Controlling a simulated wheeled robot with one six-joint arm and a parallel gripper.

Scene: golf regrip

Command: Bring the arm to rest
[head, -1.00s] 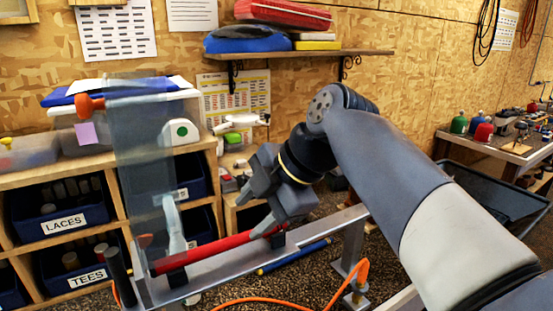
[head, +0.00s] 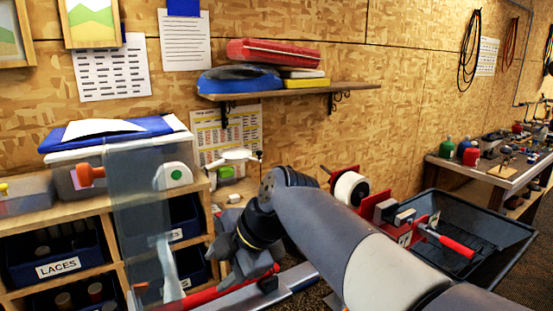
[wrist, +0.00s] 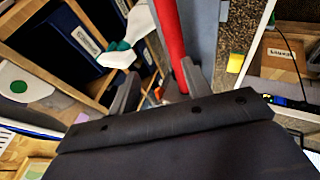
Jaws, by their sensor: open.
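My gripper (head: 248,268) is low in the head view, with its jaws open over a long red grip (head: 208,296) lying along a grey metal rail (head: 232,302). In the wrist view the red grip (wrist: 170,35) runs up between the spread fingers of my gripper (wrist: 160,86), nearer the right finger. Whether a finger touches it, I cannot tell. A clear upright panel (head: 140,220) stands at the rail's left. The lower part of the rail is cut off by the head view's edge.
Wooden cubbies with dark bins (head: 62,262) stand at the left. A wall shelf (head: 290,90) is above the arm. A red fixture with a white roll (head: 350,188) and a black tray (head: 490,235) lie beyond my arm, and a cluttered bench (head: 500,170) stands far right.

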